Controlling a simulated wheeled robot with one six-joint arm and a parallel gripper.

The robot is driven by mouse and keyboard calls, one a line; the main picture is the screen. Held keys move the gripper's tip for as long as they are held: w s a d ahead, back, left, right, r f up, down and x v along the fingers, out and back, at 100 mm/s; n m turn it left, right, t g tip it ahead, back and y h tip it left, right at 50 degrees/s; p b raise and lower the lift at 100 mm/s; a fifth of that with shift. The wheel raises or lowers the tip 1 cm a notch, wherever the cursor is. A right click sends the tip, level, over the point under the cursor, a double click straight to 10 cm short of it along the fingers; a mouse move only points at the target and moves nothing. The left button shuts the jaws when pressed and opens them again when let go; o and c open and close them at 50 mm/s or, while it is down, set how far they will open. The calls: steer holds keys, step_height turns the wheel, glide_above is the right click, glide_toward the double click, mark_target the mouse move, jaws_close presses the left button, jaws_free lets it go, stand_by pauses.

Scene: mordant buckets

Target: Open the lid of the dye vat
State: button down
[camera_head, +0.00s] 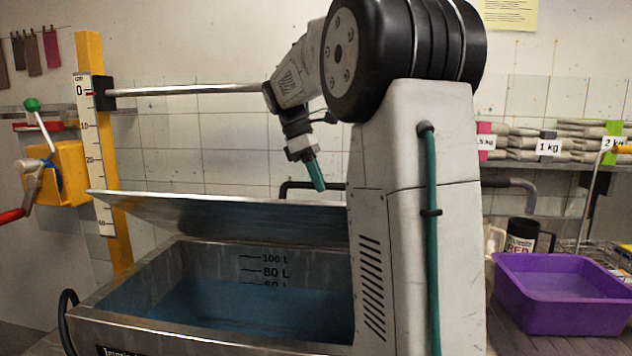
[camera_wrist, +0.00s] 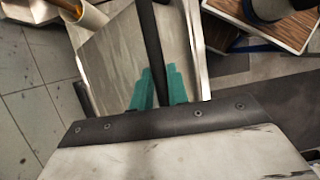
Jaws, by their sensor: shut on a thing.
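The dye vat (camera_head: 215,333) is a metal tank with blue liquid inside and litre marks on its inner wall. Its metal lid (camera_head: 225,217) stands raised and tilted above the tank, leaving an opening towards the camera. The lid's dark bar handle (camera_head: 298,186) shows behind the lid's upper edge. My gripper (camera_head: 320,183) has teal fingers and reaches down at this handle. In the wrist view, the handle (camera_wrist: 150,45) runs between the teal fingers (camera_wrist: 160,88), which are shut on it, over the lid's grey metal (camera_wrist: 108,62). My column hides the right part of vat and lid.
A purple basin (camera_head: 560,303) and a dark mug (camera_head: 530,236) stand at right.

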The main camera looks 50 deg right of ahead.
steer(key=shift+w+d+f, duration=0.1)
steer(key=shift+d+f, duration=0.05)
steer(key=shift+f, duration=0.05)
steer(key=c, duration=1.4)
jaws_free()
steer(key=shift+w+d+f, duration=0.1)
steer(key=shift+f, duration=0.05)
steer(key=shift+o, duration=0.2)
steer(key=shift+a+r, duration=0.2)
steer(key=shift+r, duration=0.15)
steer(key=v, duration=0.7)
steer(key=shift+w+r, duration=0.1)
steer(key=shift+r, duration=0.1)
steer(key=shift+c, duration=0.4)
